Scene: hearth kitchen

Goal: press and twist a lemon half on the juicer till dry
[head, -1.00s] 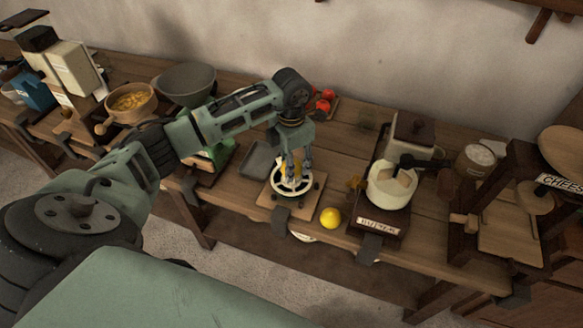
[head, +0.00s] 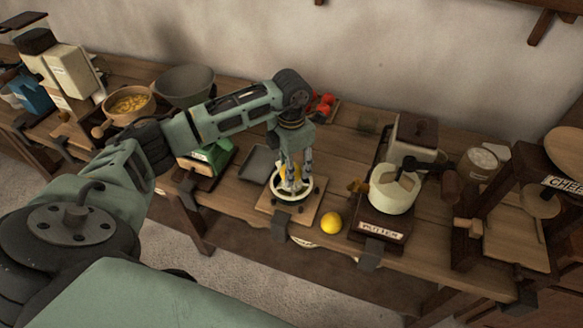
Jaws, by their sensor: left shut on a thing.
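The juicer (head: 290,197) is a round white dish with dark knobs at its rim, on a wooden board (head: 312,212) near the table's front edge. My left gripper (head: 291,180) points down over the middle of the juicer. It is shut on a yellow lemon half (head: 281,173), which is mostly hidden between the fingers. The lemon half is at the juicer's centre; the contact below it is hidden. My right gripper is not in view.
A grey tray (head: 259,163) lies behind and left of the juicer, and a green device (head: 208,158) stands further left. A cream pot on a labelled wooden base (head: 391,190) stands close on the right. Red tomatoes (head: 323,103) sit at the back.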

